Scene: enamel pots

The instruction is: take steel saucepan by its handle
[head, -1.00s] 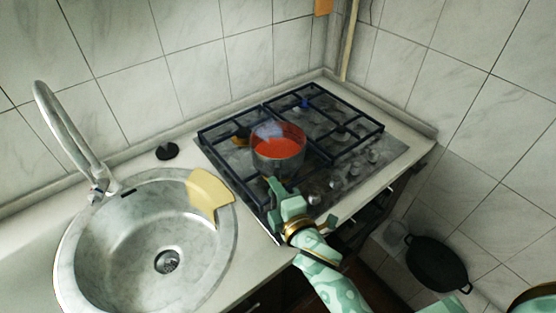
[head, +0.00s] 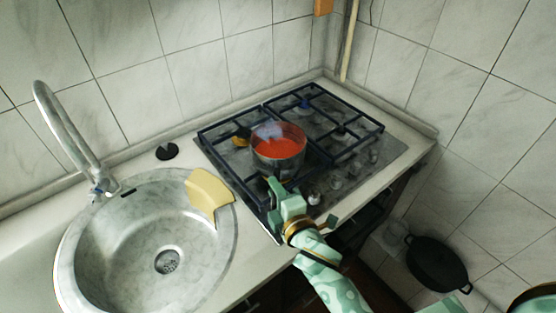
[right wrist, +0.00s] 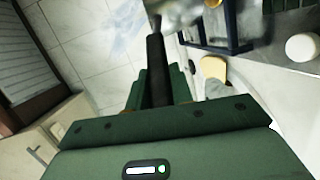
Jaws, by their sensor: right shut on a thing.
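The steel saucepan (head: 279,163), filled with something red, is over the near-left part of the gas hob (head: 365,165). My right gripper (head: 278,190) is at its near side in the head view. In the right wrist view, a dark handle (right wrist: 156,65) lies between the green fingers, which are shut on it. Part of the pan's steel body (right wrist: 185,12) shows at the top there. Whether the pan touches the grate is unclear.
A round sink (head: 115,240) with a tap (head: 65,130) is on the left. A yellow board (head: 208,192) lies over its rim. A small black object (head: 167,151) is on the counter. A black pot (head: 437,262) is low at right. Tiled walls stand behind and right.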

